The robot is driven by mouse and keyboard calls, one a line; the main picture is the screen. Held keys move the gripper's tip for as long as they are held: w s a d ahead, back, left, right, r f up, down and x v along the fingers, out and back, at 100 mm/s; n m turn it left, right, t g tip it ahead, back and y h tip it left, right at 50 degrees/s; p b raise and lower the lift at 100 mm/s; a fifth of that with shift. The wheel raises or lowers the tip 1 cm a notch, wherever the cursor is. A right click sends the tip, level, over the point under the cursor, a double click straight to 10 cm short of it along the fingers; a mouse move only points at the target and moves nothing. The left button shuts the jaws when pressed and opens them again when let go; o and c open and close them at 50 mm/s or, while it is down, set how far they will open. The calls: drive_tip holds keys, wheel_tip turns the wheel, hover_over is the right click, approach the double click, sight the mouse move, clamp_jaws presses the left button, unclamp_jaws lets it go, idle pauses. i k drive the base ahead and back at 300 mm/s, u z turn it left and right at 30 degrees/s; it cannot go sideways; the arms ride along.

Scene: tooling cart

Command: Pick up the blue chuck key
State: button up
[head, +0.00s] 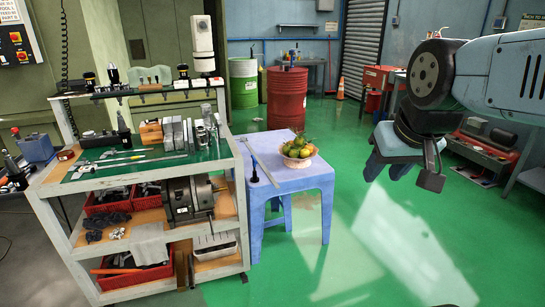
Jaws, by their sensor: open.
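I cannot clearly make out a blue chuck key in the head view; the small tools are too fine to tell apart. The tooling cart (52,188) stands at the left, with calipers and other metal tools on its green top (85,176). A light blue stool (305,182) stands to its right. My gripper (387,172) hangs at the upper right, pointing down, open and apart from the cart and stool. No held object shows.
A red drum (287,100) stands behind. The green floor at right is clear.

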sight(254, 162)
drive_tip(key=i, duration=1.1)
drive_tip(key=u, duration=0.45)
drive_tip(key=i, duration=1.05)
drive_tip(key=u, duration=0.4)
